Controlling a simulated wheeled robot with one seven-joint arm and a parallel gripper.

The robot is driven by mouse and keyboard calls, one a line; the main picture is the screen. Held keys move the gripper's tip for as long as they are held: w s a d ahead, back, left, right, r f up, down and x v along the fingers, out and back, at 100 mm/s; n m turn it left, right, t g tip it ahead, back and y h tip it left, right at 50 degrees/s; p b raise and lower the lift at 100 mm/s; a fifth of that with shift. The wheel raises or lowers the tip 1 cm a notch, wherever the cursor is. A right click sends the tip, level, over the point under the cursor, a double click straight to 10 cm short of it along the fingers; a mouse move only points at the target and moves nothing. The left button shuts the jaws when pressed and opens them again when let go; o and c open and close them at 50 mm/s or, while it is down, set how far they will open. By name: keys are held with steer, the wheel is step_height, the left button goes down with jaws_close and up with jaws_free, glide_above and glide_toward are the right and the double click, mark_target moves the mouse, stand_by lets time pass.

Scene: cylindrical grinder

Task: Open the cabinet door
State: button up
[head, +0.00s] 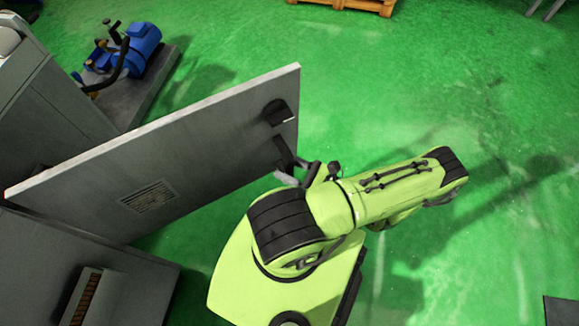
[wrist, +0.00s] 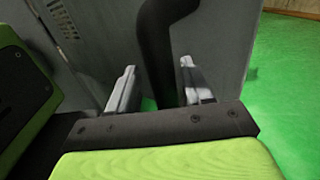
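The cabinet door (head: 195,140) is a large grey panel with a small vent grille (head: 148,196). It stands swung out at an angle from the grey cabinet (head: 50,105) at the left. A black handle (head: 284,152) is near its free right edge. My gripper (head: 292,174) is at this handle, at the door's right end. In the wrist view the curved black handle (wrist: 158,40) runs down between the two grey fingers of my gripper (wrist: 158,70). The fingers are apart, with gaps visible beside the handle. The handle's lower end is hidden by the gripper body.
A grey cabinet block (head: 130,290) stands at the lower left, below the door. A blue motor or pump (head: 138,48) sits on a grey base behind the door. A wooden pallet (head: 345,4) is at the top. Green floor (head: 440,90) is clear to the right.

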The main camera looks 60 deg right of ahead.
steer(key=s+b, duration=0.1)
steer(key=s, duration=1.4)
steer(key=shift+s, duration=0.4)
